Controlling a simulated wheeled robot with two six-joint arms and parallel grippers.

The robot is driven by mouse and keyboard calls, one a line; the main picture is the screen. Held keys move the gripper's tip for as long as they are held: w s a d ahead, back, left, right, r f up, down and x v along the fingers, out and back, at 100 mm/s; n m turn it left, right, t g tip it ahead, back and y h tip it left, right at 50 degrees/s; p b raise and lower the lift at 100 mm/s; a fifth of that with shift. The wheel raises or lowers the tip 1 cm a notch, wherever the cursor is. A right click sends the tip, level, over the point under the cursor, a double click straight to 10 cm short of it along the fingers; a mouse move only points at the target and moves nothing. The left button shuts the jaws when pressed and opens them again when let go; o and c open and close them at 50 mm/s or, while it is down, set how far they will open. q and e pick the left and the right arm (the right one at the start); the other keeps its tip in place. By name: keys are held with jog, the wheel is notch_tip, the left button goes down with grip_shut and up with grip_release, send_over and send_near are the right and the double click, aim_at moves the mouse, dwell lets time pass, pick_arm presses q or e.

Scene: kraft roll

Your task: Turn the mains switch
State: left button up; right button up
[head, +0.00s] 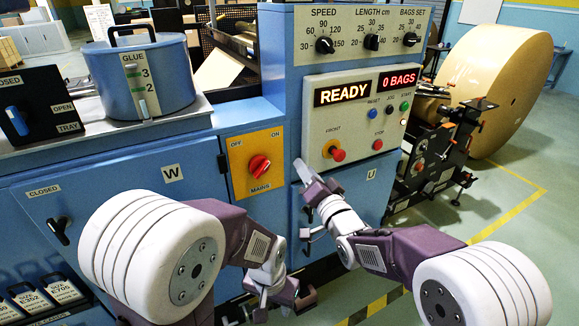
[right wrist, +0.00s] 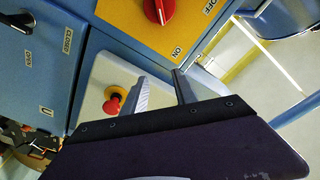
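The mains switch (head: 259,165) is a red knob on an orange plate (head: 240,182) marked OFF at left and ON at right. Its ridge slants up to the right; the exact setting is hard to read. In the right wrist view the knob (right wrist: 158,9) is at the top edge, partly cut off, beyond the fingertips. My right gripper (head: 306,203) is open and empty, right of the plate and apart from the knob. Its two fingers (right wrist: 160,82) stand apart in the wrist view. My left gripper (head: 283,305) is low in front of the cabinet, apart from the switch, its fingers seemingly spread.
A control panel (head: 353,112) with a lit READY display is right of the switch. Its red button (head: 338,155) is close to my right gripper and shows in the wrist view (right wrist: 113,100). A glue pot (head: 140,75) stands at left, a large kraft roll (head: 500,85) at right.

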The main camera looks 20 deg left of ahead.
aim_at(265, 169)
jog(key=s+a+f+n+g+y+b, duration=0.1)
jog(key=s+a+f+g, duration=0.1)
jog(key=s+a+f, duration=0.35)
jog(key=x, duration=0.6)
jog(key=r+x, duration=0.1)
jog(key=x, duration=0.2)
jog(key=shift+w+p, duration=0.4)
jog(key=shift+w, duration=0.15)
jog(key=shift+c, duration=0.3)
jog(key=shift+f, duration=0.1)
grip_shut()
